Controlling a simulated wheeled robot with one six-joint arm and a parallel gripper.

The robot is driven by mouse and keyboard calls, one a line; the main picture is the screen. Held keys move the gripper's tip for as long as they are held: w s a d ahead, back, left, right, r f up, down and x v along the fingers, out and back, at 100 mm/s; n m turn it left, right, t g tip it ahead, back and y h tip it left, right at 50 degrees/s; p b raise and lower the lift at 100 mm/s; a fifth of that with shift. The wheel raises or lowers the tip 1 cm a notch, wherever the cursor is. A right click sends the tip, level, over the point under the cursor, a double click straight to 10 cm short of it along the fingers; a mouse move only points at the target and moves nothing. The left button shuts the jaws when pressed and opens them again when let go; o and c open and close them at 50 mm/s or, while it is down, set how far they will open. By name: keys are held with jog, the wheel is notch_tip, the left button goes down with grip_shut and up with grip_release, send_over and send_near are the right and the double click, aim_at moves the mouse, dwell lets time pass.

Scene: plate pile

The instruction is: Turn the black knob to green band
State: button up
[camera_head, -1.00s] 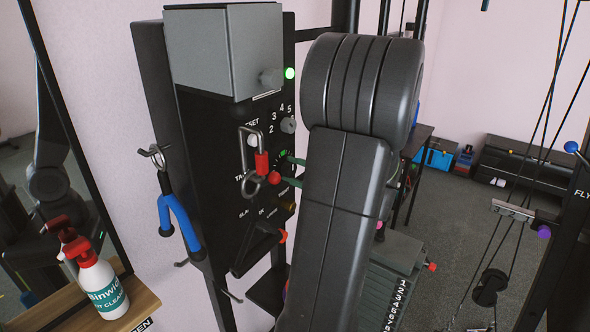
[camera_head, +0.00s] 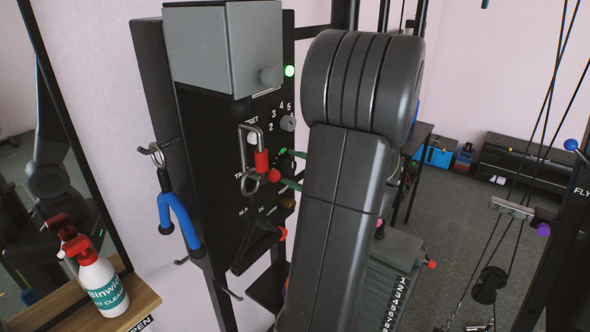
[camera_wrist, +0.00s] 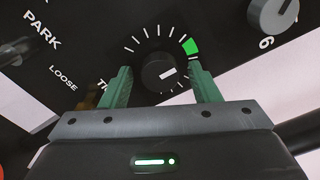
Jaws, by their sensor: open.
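The black knob (camera_wrist: 160,75) sits on the black panel in the wrist view, with a white pointer mark aimed right and slightly up. White tick marks ring its upper side. The green band (camera_wrist: 190,46) lies above and right of the knob, and the pointer is not on it. My gripper (camera_wrist: 160,68) is open, with one green finger on each side of the knob. I see no clear contact. In the head view my gripper's green fingers (camera_head: 292,168) reach the panel from behind my arm, which hides much of the knob.
A red-handled clip (camera_head: 262,162) hangs on the panel close to my fingers. A grey knob (camera_wrist: 273,14) is at upper right in the wrist view. A grey box (camera_head: 215,50) juts out above.

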jog(key=b+v, duration=0.2)
jog(key=v, duration=1.1)
jog(key=shift+s+d+b, duration=0.2)
jog(key=shift+d+b, duration=0.1)
jog(key=shift+b, duration=0.1)
jog(key=shift+a, duration=0.1)
jog(key=p+x, duration=0.3)
jog(key=x, duration=1)
jog(key=shift+w+a, duration=0.25)
jog(key=shift+d, duration=0.1)
